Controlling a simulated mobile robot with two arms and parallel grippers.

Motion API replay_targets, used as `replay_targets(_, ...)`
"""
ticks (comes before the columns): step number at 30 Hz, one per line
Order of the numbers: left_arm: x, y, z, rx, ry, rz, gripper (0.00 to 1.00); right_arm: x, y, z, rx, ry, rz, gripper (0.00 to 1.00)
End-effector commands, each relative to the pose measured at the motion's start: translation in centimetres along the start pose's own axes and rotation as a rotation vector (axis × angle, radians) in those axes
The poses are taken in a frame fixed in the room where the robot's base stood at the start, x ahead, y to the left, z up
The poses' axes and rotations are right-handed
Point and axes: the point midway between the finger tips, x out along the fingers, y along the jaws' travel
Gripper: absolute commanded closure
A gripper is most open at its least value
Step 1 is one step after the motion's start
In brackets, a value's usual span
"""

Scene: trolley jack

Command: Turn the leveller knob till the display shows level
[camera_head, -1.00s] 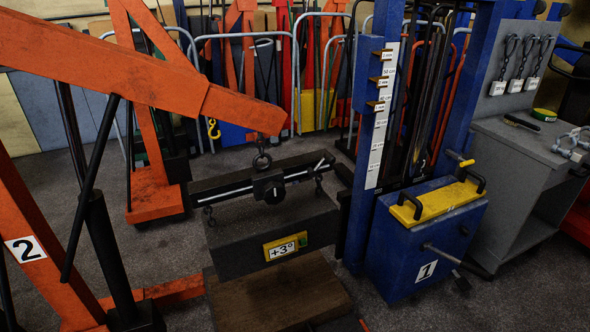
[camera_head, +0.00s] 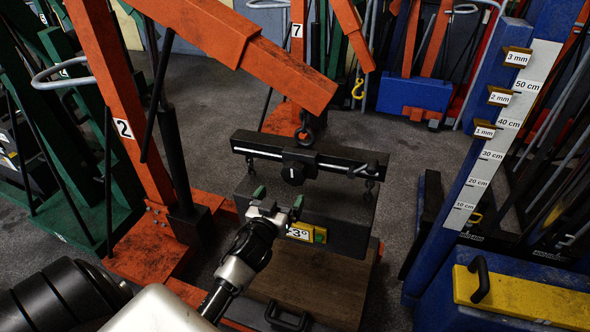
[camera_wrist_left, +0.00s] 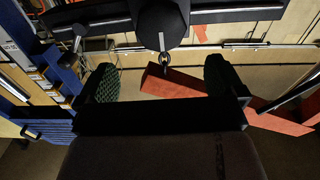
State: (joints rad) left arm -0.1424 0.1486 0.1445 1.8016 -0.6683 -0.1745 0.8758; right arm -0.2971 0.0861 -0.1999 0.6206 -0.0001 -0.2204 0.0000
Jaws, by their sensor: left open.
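The leveller knob (camera_head: 293,173) is a round black knob with a white mark, upright, at the middle of the black leveller bar (camera_head: 340,163). The bar hangs from the orange crane's hook. The dark load block (camera_head: 345,230) hangs below on hooks. Its yellow display (camera_head: 305,232) is partly hidden by my left gripper; "3°" can be read. My left gripper (camera_head: 278,198) is open and empty, just below and in front of the knob, apart from it. In the left wrist view the knob (camera_wrist_left: 161,27) is at the top, between and beyond the open fingers (camera_wrist_left: 160,82). My right gripper is not seen.
The orange crane (camera_head: 120,125) marked 2 stands left, its boom above the bar. A wooden block (camera_head: 300,290) lies under the load. A blue column with a centimetre scale (camera_head: 480,180) and a blue box with a yellow top (camera_head: 530,300) stand right. Grey floor is free behind.

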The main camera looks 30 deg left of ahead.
Motion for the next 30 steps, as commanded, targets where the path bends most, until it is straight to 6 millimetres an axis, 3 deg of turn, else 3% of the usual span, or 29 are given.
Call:
replay_targets(5,2.0,-0.1,-0.7,-0.001,0.014,-0.001,0.02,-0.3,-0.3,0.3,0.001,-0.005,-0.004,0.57)
replay_targets(12,6.6,-0.1,-0.7,-0.002,0.013,-0.002,0.02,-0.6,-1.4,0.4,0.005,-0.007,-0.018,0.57)
replay_targets(18,9.6,-0.1,-0.6,-0.002,0.011,-0.002,0.02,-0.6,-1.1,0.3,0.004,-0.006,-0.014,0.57)
replay_targets(30,10.7,0.0,-0.6,-0.002,0.01,0.0,0.02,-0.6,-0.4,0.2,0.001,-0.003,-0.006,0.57)
